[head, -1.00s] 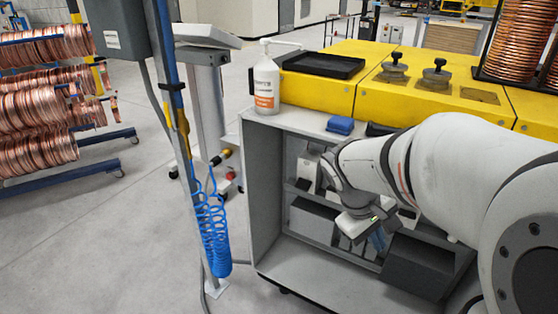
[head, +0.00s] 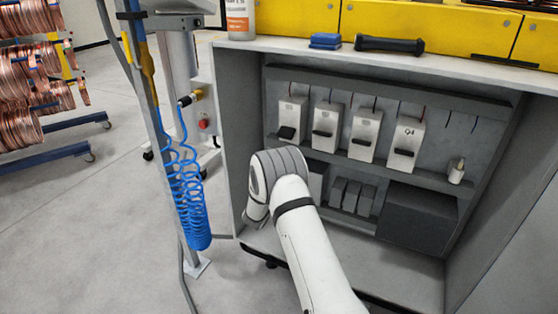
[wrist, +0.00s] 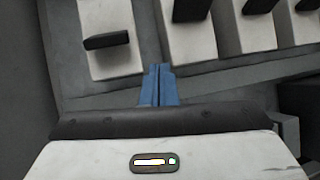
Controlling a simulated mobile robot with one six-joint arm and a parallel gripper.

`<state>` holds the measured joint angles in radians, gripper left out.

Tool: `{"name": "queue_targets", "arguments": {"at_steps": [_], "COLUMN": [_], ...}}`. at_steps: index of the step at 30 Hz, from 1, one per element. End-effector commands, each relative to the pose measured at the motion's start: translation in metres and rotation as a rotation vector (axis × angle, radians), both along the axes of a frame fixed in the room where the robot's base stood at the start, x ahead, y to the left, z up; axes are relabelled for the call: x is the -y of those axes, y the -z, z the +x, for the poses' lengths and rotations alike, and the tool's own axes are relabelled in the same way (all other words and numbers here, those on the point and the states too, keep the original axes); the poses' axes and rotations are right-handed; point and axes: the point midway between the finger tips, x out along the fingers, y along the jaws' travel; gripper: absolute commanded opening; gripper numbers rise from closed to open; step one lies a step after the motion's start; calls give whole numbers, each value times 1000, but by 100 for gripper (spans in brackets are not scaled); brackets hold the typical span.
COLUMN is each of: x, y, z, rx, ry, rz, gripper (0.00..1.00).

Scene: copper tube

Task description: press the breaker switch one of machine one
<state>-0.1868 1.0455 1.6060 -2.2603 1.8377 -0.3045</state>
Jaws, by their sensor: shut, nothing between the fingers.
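Several white breaker switches with black levers stand in a row inside the grey cabinet in the head view. The leftmost breaker switch (head: 292,119) also shows large at the upper left of the wrist view (wrist: 105,60), its black lever (wrist: 106,41) sticking out. My gripper (wrist: 160,84) has blue fingers, shut together and empty. The fingertips are just below and right of that leftmost breaker in the wrist picture; I cannot tell whether they touch anything. In the head view my arm hides the gripper. The rightmost large breaker (head: 406,144) is marked Q4.
The grey cabinet's left wall (head: 240,135) and lower rail (head: 375,170) lie close to my arm. A dark box (head: 418,216) sits at the lower right. A blue coiled hose (head: 190,205) hangs from a post on the left. A black-handled tool (head: 389,45) lies on top.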

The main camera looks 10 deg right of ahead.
Motion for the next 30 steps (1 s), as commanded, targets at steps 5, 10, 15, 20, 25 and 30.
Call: {"name": "queue_targets", "arguments": {"at_steps": [5,10,15,20,25,30], "x": [-41,-53,-52,-51,-43,-27], "y": [60,72,71,70,61,41], "z": [14,16,16,16,26,46], "rx": [14,23,23,23,25,27], "ry": [-129,-169,-170,-170,-166,-165], "rz": [-133,-172,-173,-172,-171,-170], "gripper": [0,0,0,0,0,0]}}
